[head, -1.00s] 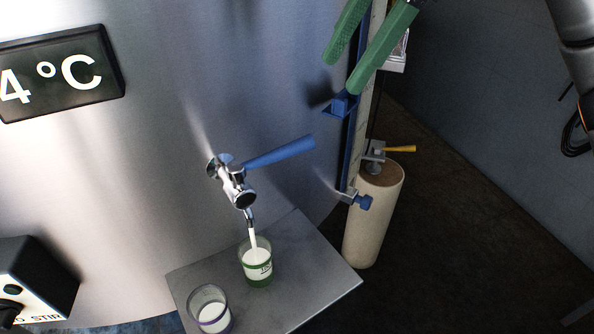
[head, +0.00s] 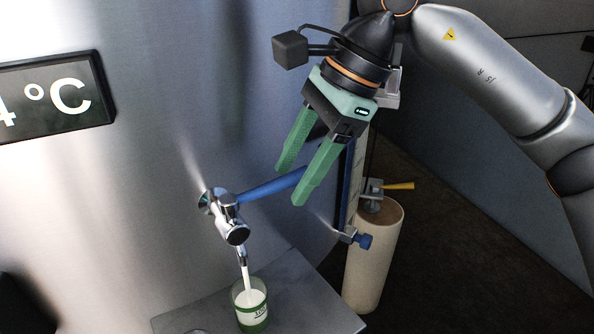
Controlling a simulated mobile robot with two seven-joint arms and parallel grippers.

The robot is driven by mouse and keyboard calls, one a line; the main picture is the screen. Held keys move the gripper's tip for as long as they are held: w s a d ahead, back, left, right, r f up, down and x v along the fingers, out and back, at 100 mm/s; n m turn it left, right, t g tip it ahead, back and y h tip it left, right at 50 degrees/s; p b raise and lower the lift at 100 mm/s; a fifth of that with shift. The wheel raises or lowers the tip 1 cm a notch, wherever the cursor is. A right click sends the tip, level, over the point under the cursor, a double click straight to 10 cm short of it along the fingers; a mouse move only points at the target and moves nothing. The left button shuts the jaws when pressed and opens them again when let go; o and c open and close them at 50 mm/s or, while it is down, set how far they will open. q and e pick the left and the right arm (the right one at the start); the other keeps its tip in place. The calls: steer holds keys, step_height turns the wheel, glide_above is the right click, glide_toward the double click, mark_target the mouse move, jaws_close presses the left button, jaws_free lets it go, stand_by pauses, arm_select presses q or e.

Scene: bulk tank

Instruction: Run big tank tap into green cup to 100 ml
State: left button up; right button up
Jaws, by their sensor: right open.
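The tank's tap (head: 235,232) is on the steel wall, and its blue lever (head: 262,188) points out to the right. A white stream (head: 246,272) runs from the spout into the green cup (head: 254,318). The cup stands upright under the spout and holds white liquid. Its marks are too small to read. My right gripper (head: 291,186) is open, with its green fingers pointing down at the free end of the lever. One finger is on each side of that end. I cannot tell whether they touch it. My left gripper is out of view.
The cup stands on a grey steel shelf (head: 310,310). The rim of another cup (head: 197,332) just shows at the bottom edge. Right of the lever are a blue-edged gauge strip with a blue clamp (head: 364,240), a small yellow-handled valve (head: 398,186) and a beige cylinder (head: 372,270).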

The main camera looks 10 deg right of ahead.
jaws_close()
stand_by(0.5)
stand_by(1.0)
